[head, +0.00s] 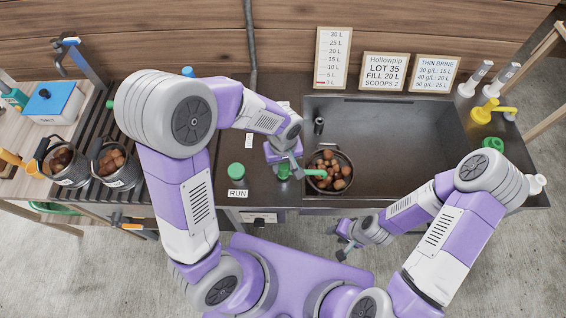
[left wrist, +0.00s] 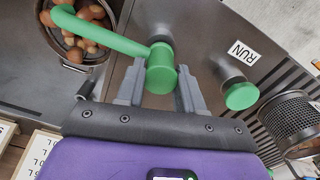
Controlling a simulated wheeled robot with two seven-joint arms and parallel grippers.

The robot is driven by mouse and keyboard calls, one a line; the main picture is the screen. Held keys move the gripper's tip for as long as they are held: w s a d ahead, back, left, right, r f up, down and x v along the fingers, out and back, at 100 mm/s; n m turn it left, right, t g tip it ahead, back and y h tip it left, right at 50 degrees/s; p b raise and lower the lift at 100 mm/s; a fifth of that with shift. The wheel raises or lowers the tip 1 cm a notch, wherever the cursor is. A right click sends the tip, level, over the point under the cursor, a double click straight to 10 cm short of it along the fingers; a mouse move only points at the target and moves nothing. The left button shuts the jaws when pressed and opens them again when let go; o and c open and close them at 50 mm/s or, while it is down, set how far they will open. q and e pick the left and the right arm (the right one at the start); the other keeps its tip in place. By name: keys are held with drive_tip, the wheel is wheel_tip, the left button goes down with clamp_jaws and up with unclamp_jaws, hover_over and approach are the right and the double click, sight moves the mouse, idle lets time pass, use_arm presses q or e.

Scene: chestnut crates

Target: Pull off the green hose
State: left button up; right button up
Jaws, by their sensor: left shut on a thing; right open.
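The green hose (head: 315,172) runs from a short upright green cylinder at the sink's left edge, over the rim of a pot of chestnuts (head: 329,150). It also shows in the left wrist view (left wrist: 112,40), its bent end over the pot's chestnuts. My left gripper (head: 284,168) is shut on the hose's cylinder end; in the left wrist view its two fingers (left wrist: 160,88) stand on either side of that cylinder. I cannot tell whether the hose is still seated on something below. My right gripper (head: 344,243) is open and empty, low in front of the counter.
A green knob (head: 236,170) by a RUN label stands left of the hose. The pot sits at the left of the dark sink (head: 400,178); the sink's right part is free. Two chestnut baskets (head: 112,166) stand at the left. Yellow and white fittings (head: 484,112) stand at the right.

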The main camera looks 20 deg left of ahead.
use_arm(q)
clamp_jaws()
drive_tip(key=shift+r, duration=0.1)
drive_tip(key=shift+r+p, duration=1.45)
drive_tip(key=shift+r, duration=0.35)
drive_tip(key=shift+f, duration=0.1)
